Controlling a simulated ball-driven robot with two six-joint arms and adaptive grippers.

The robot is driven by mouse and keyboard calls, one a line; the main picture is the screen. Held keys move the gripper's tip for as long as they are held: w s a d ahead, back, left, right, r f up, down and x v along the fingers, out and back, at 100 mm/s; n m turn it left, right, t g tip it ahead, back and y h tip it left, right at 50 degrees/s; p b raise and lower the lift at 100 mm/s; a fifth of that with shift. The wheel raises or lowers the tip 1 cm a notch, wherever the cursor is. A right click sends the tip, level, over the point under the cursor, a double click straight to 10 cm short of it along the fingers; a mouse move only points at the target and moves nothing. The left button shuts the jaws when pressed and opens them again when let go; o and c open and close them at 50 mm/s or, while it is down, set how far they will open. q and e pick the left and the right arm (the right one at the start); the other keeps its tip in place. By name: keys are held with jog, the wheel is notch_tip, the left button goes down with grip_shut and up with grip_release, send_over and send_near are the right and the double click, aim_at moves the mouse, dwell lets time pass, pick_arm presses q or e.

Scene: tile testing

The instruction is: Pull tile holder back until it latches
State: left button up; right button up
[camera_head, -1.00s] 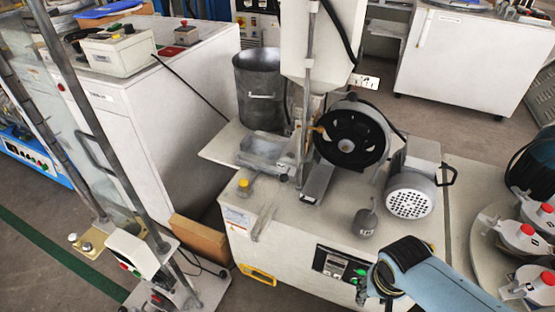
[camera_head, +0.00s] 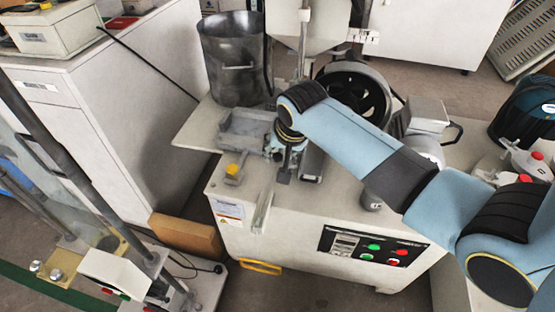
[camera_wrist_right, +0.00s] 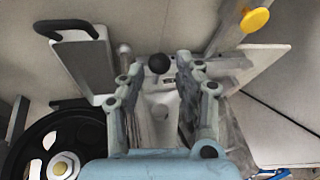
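The white tile testing machine (camera_head: 285,205) stands in the middle of the head view, with a black wheel (camera_head: 362,90). A grey metal tray-like part (camera_head: 240,128) sits left of the wheel. I cannot tell for certain which part is the tile holder. My right gripper (camera_head: 286,170) reaches down between tray and wheel, and my arm hides part of the wheel. In the right wrist view the gripper's fingers (camera_wrist_right: 158,66) are apart, with a black ball knob (camera_wrist_right: 159,64) showing between their tips. I see no clear contact with it. My left gripper is out of view.
A yellow knob (camera_head: 233,170) stands at the machine's front left. A black-handled plate (camera_wrist_right: 84,62) is beside the gripper. A metal bucket (camera_head: 232,70) stands behind the tray. The control panel (camera_head: 372,248) is on the front.

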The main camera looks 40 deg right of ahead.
jog(key=shift+b+x, duration=0.3)
jog(key=shift+x, duration=0.7)
jog(key=shift+c, duration=0.3)
grip_shut()
